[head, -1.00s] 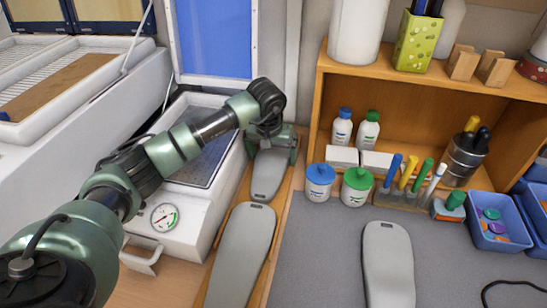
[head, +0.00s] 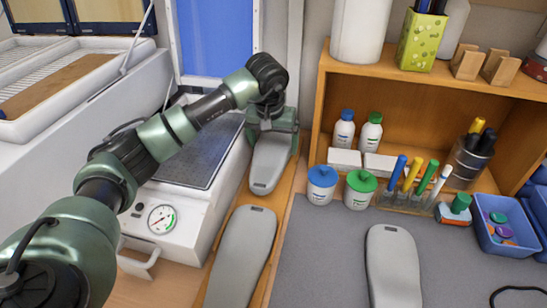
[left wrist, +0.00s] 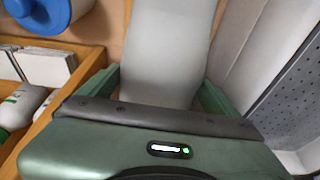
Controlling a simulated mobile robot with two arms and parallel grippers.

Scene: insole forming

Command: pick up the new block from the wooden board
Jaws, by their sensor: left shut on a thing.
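A grey sole-shaped block (head: 270,168) is at the far end of the narrow wooden board (head: 284,212). My left gripper (head: 272,138) is shut on it, with a green finger at each side of its far part. In the left wrist view the block (left wrist: 168,45) lies between the two fingers (left wrist: 163,88). It looks slightly raised, but the gap below it is hard to judge. A second grey block (head: 241,258) lies on the nearer part of the board. My right gripper is out of view.
A white machine with a gauge (head: 162,219) stands close left of the board. A wooden shelf (head: 318,110) and blue- and green-lidded jars (head: 321,186) are close on the right. Another grey block (head: 393,265) lies on the grey mat (head: 325,255).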

